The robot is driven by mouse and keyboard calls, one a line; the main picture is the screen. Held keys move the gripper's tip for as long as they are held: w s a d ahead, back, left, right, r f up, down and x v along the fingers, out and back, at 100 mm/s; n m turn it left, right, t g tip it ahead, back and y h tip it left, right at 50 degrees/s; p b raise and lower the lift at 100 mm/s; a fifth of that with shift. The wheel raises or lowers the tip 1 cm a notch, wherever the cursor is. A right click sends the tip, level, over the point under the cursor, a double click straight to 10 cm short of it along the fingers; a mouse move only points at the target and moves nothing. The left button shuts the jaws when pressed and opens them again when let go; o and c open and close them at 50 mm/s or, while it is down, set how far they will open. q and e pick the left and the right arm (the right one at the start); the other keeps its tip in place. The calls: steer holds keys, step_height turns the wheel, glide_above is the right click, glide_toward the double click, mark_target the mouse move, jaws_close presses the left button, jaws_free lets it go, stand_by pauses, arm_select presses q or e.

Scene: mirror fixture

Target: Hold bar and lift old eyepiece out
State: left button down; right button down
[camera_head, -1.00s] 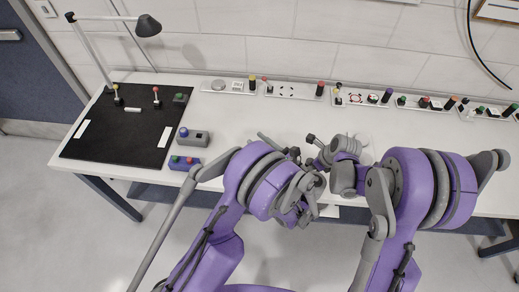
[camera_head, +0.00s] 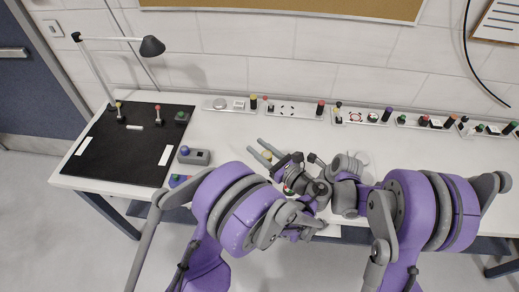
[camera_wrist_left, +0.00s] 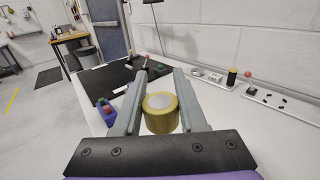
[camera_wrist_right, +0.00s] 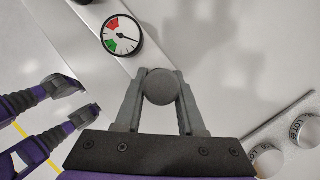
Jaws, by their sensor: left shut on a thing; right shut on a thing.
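A brass-yellow cylinder with a pale grey top, apparently the old eyepiece (camera_wrist_left: 160,115), sits between the fingers of my left gripper (camera_wrist_left: 160,74). In the head view the left gripper (camera_head: 257,147) points to the upper left over the table, with the yellow piece (camera_head: 267,155) between its fingers. My right gripper (camera_wrist_right: 160,74) is shut on a round grey end (camera_wrist_right: 160,88), seen end-on. A pale bar (camera_wrist_right: 122,60) with a dial gauge runs up to it; I cannot tell whether they join. My arms largely hide the fixture in the head view.
A black mat (camera_head: 120,150) with small knobbed pegs lies at the left under a lamp (camera_head: 151,46). A grey box (camera_head: 195,157) with a blue button stands beside it. Several white trays of small parts (camera_head: 291,109) line the wall. The white table between is clear.

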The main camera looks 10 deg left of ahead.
arm_select(q)
steer(key=shift+d, duration=0.3)
arm_select(e)
steer(key=shift+a, duration=0.25)
steer(key=shift+c, duration=2.2)
jaws_free()
steer(key=shift+r, duration=0.1)
arm_select(q)
steer(key=shift+a, duration=0.2)
arm_select(e)
steer(key=v, duration=0.8)
steer(key=shift+d, duration=0.2)
